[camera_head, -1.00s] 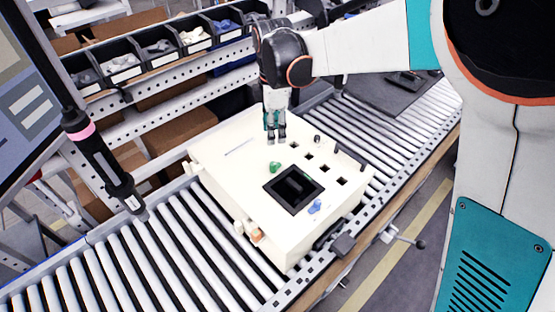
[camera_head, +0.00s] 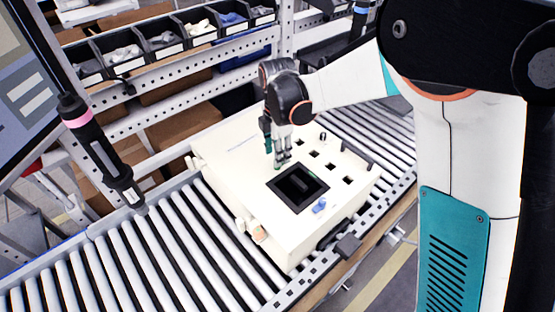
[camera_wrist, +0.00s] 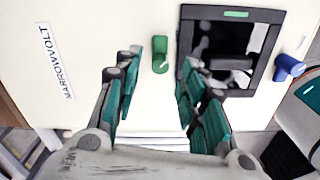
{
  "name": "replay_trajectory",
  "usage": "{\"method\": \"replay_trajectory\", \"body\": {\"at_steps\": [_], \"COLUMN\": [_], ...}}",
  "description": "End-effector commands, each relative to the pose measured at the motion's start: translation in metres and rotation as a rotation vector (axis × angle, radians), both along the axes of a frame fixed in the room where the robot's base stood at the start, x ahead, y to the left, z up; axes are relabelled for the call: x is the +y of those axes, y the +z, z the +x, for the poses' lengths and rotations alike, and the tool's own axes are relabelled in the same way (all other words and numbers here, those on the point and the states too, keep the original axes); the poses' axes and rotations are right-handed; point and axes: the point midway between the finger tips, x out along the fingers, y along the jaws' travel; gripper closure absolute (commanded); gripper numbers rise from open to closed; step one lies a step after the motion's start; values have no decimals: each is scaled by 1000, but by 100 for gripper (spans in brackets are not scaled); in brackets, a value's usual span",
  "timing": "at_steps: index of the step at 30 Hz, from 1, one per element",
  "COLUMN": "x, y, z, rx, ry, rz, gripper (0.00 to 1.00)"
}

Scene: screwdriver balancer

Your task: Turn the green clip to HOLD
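The green clip (camera_wrist: 160,54) stands on the white box's top face in the wrist view, between the black-framed recess and the MARROWVOLT label. It lies ahead of my gripper (camera_wrist: 156,72), between the lines of its two spread fingers. The fingers are apart with nothing between them that they touch. In the head view my gripper (camera_head: 280,163) points down over the box (camera_head: 225,163), left of the recess (camera_head: 298,187). There the clip is mostly hidden by the fingertips. I cannot make out a HOLD mark.
A blue clip (camera_wrist: 289,67) sits beside the recess; it also shows in the head view (camera_head: 319,206). A pink-banded screwdriver (camera_head: 100,148) hangs at the left. The box rests on a roller conveyor (camera_head: 185,255). Bins (camera_head: 160,45) stand behind.

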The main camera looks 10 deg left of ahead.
Motion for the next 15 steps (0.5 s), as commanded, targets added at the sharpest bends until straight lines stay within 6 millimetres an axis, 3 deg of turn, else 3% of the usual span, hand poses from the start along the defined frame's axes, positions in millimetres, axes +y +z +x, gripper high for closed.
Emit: {"method": "replay_trajectory", "body": {"at_steps": [6, 15], "x": [0, 0], "y": [-25, -30], "z": [0, 0], "rx": [0, 0], "ry": [0, 0], "rz": [0, 0], "gripper": [62, 62]}}
